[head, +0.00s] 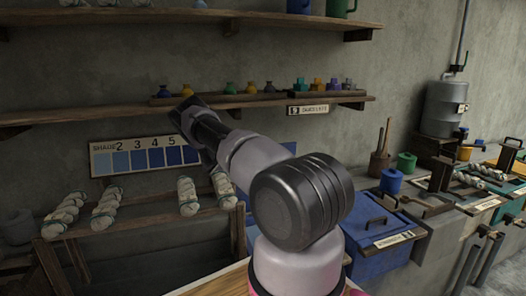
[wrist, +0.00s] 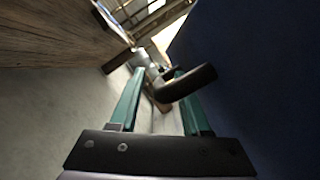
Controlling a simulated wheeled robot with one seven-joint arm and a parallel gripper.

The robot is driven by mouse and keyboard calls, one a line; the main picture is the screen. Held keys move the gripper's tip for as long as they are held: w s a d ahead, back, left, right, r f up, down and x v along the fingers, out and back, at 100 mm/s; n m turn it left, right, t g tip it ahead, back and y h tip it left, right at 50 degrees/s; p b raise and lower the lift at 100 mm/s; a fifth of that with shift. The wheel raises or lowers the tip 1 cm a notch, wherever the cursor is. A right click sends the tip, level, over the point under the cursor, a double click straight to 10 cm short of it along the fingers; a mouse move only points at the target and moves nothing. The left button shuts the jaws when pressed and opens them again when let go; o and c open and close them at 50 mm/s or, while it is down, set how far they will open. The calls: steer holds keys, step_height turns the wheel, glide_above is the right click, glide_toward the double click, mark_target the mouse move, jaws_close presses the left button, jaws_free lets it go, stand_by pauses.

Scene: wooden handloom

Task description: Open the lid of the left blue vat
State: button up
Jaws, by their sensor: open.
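A blue vat (head: 375,262) stands right of my arm in the head view, partly hidden by it. Its blue lid lies flat and looks closed, with a dark handle (head: 377,221) and a pale label on the front. A dark rounded bar (wrist: 187,83) shows by the right finger, and a dark blue surface fills the right side; I cannot tell what either belongs to.
Pale skeins (head: 188,196) lie on a wooden rack at left. A blue pot (head: 391,181) stands behind the vat, with a metal tank (head: 443,108) at right.

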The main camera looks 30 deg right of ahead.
steer(key=shift+c, duration=0.4)
jaws_close()
steer(key=shift+w, duration=0.1)
stand_by(0.8)
